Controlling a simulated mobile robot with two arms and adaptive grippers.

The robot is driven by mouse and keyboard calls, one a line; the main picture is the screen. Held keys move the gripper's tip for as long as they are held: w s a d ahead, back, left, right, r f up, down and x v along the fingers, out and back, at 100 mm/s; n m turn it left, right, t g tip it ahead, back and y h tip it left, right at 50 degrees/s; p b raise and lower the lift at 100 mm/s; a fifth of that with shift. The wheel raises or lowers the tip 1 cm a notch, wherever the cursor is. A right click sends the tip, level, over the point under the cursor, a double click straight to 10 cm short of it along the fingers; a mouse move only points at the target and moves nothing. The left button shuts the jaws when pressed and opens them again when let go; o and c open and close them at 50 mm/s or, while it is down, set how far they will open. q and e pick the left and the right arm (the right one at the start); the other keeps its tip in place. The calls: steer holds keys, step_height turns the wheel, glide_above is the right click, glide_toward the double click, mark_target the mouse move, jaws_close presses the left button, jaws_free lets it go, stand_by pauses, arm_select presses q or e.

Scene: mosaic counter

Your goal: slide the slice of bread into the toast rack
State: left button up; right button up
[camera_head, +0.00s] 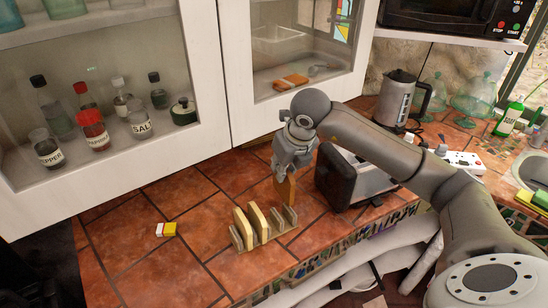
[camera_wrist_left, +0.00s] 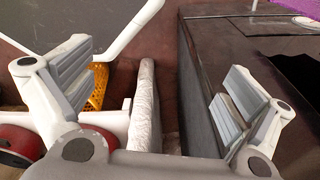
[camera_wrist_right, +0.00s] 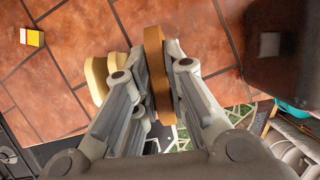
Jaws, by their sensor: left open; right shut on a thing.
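A brown slice of bread (camera_head: 288,191) is held upright in my right gripper (camera_head: 286,166), just behind the right end of the toast rack (camera_head: 290,216). In the right wrist view the slice (camera_wrist_right: 156,72) stands between the two shut fingers (camera_wrist_right: 155,85). The wooden rack stands on the tiled counter, and two paler slices (camera_head: 243,227) stand in it towards its left. These paler slices (camera_wrist_right: 97,80) also show left of my fingers in the right wrist view. My left gripper (camera_wrist_left: 155,92) is open and empty, away from the rack.
A black and steel toaster (camera_head: 345,180) stands close right of the held slice. A small yellow, white and red box (camera_head: 166,230) lies left of the rack. A kettle (camera_head: 398,100) stands behind. The counter (camera_head: 150,270) at front left is clear.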

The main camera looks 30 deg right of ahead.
mark_target(285, 182)
steer(key=shift+s+f+b, duration=0.5)
steer(key=shift+s+f, duration=0.15)
steer(key=shift+f, duration=0.35)
steer(key=shift+w+f+b, duration=0.15)
steer(key=shift+f+b, duration=0.3)
steer(key=shift+f, duration=0.05)
steer(key=shift+w+f, duration=0.15)
steer(key=shift+f, duration=0.2)
steer(key=shift+f+b, duration=0.25)
steer(key=shift+b, duration=0.05)
arm_select(q)
steer(key=s+f, duration=0.2)
steer(key=f, duration=0.1)
steer(key=shift+s, duration=0.25)
steer(key=shift+w+f+b, duration=0.15)
steer(key=shift+f+b, duration=0.65)
steer(key=shift+b, duration=0.2)
